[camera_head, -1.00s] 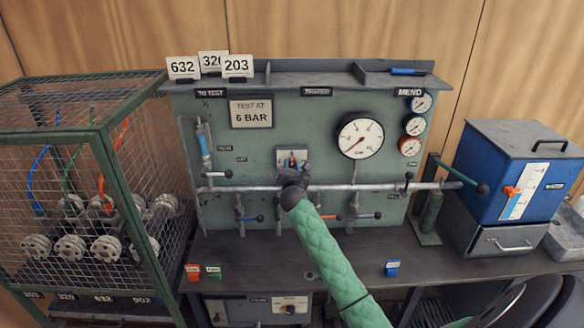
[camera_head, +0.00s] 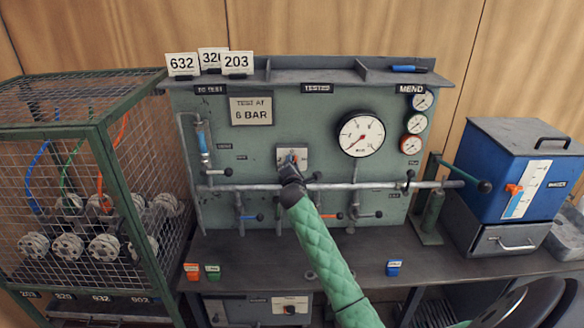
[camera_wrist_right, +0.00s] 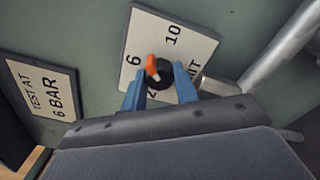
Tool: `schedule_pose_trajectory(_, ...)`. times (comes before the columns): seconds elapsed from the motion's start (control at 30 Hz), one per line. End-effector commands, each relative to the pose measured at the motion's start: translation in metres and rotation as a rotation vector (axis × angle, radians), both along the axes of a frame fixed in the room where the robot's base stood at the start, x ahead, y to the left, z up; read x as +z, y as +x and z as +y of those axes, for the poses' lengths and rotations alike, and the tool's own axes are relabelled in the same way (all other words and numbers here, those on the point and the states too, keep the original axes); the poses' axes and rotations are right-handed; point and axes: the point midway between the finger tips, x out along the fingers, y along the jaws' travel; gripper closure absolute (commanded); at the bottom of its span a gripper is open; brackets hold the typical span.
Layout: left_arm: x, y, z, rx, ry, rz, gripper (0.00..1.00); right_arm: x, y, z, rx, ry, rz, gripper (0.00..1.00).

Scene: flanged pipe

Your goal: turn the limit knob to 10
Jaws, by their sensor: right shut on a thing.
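The limit knob (camera_wrist_right: 158,71) is a dark round knob with an orange pointer on a white plate (camera_wrist_right: 185,42) marked 2, 6 and 10. In the right wrist view the pointer is near the 6. The plate also shows on the green panel in the head view (camera_head: 283,153). My right gripper (camera_wrist_right: 163,80) has its two blue fingers on either side of the knob and is shut on it. In the head view the right gripper (camera_head: 291,162) partly covers the knob. My left gripper is not in view.
A sign reading "TEST AT 6 BAR" (camera_head: 250,111) is on the panel. A large gauge (camera_head: 361,134) is to the right of the knob. A horizontal pipe (camera_head: 390,186) runs below it. A wire cage (camera_head: 85,200) stands left and a blue box (camera_head: 515,175) right.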

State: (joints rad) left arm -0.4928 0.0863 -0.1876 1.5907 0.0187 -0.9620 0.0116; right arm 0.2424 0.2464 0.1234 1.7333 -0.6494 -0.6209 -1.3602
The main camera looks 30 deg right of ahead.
Motion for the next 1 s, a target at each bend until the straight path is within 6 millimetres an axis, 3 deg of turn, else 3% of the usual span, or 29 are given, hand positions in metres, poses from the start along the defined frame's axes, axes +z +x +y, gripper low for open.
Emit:
schedule_pose_trajectory(0.33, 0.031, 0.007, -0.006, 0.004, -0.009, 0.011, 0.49, -0.003, 0.000, 0.001, 0.000, 0.284, -0.172, 0.93)
schedule_pose_trajectory(0.6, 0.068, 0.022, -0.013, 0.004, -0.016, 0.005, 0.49, -0.003, 0.000, 0.001, -0.001, 0.493, -0.299, 0.93)
schedule_pose_trajectory(1.0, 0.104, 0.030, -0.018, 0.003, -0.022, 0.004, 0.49, -0.002, 0.000, 0.001, -0.001, 0.702, -0.429, 0.93)
